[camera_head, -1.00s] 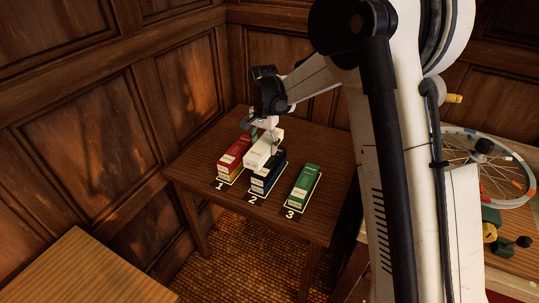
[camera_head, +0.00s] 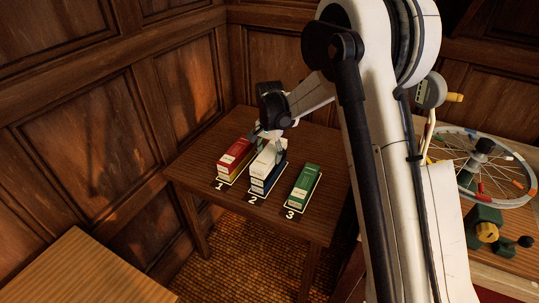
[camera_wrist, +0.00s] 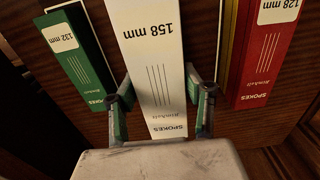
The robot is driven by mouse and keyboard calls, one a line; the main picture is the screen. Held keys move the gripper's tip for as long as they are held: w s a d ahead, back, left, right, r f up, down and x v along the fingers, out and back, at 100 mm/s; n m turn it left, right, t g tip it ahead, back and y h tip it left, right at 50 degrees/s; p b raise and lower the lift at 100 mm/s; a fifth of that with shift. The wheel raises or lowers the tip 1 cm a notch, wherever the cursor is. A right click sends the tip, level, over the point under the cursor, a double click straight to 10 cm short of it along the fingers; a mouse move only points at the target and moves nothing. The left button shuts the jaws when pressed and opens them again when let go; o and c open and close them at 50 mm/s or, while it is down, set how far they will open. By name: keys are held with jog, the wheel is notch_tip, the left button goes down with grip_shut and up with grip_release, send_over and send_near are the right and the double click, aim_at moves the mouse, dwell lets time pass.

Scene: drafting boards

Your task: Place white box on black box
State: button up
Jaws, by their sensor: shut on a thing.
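The white box (camera_head: 264,159) is in my gripper (camera_head: 270,138), above the dark blue-black box (camera_head: 262,182) at place 2. They look lined up in the head view; I cannot tell whether they touch. In the wrist view the white box (camera_wrist: 152,50), marked 158 mm, lies between the two fingers of my gripper (camera_wrist: 160,88), which are shut on its sides. The black box is hidden under it there.
A red box (camera_head: 237,152) lies on a yellow one at place 1, to the left. A green box (camera_head: 304,183) lies at place 3, to the right. The small wooden table (camera_head: 210,140) has free room behind. A spoked wheel (camera_head: 488,165) is far right.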

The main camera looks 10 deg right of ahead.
aim_at(269, 152)
jog(key=o, duration=1.4)
jog(key=shift+r, duration=0.1)
notch_tip(269, 152, up, 12)
jog(key=p, duration=0.1)
jog(key=s+d+r+n+t, duration=0.2)
jog(key=s+d+r, duration=0.2)
jog(key=s+r, duration=0.5)
jog(key=s+d+r+n+t, duration=0.1)
jog(key=s+d+r+t, duration=0.15)
jog(key=s, duration=0.65)
jog(key=s+d+r+n+t, duration=0.1)
jog(key=s+d+r+n, duration=0.15)
jog(key=s, duration=0.65)
jog(key=shift+n+t, duration=0.55)
jog(key=shift+t, duration=0.3)
jog(key=s+d+f, duration=0.1)
jog(key=s, duration=0.2)
jog(key=s+f, duration=0.1)
jog(key=s, duration=0.2)
jog(key=s+d+f, duration=0.1)
jog(key=s, duration=0.2)
jog(key=shift+s+d+f, duration=0.25)
jog(key=shift+s+d, duration=0.1)
